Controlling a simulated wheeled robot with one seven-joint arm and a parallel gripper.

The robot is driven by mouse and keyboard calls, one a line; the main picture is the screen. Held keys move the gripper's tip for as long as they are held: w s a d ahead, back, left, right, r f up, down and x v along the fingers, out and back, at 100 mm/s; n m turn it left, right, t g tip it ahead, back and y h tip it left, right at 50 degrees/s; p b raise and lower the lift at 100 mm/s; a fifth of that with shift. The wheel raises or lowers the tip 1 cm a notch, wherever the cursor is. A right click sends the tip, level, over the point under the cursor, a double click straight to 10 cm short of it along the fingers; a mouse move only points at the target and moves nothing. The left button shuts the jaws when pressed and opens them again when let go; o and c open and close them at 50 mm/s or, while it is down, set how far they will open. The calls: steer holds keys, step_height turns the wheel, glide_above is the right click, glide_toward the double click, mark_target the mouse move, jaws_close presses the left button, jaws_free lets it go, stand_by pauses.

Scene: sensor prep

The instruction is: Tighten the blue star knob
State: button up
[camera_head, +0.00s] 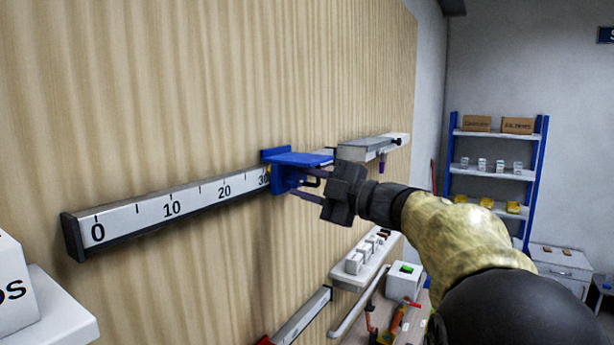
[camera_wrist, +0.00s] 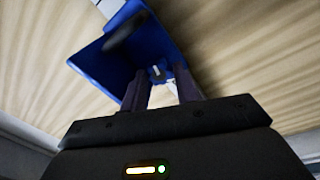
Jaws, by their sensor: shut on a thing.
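A blue carriage (camera_head: 290,158) sits on the white scale rail (camera_head: 150,215) near the 30 mark. It fills the top of the wrist view as a blue plate (camera_wrist: 95,62). My gripper (camera_head: 294,184) reaches in from the right, its purple-grey fingers just under the carriage's plate. In the wrist view my gripper (camera_wrist: 160,82) has its fingers either side of a small blue part with pale glints, the blue star knob (camera_wrist: 158,72). The gripper is shut on it. The fingers and plate hide most of the knob, so its star shape does not show.
A grey shelf (camera_head: 370,146) with a purple-tipped item under it is right of the carriage. Below are a white ledge with small blocks (camera_head: 352,262) and a white box with a green button (camera_head: 404,281). A white shelf (camera_head: 55,315) juts out at lower left.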

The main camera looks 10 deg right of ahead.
steer(key=shift+m+h+p, duration=0.3)
steer(key=shift+m+p, duration=0.55)
steer(key=shift+m, duration=0.75)
steer(key=shift+f, duration=0.1)
steer(key=o, duration=1)
steer(key=shift+t, duration=0.3)
steer(key=shift+d, duration=0.15)
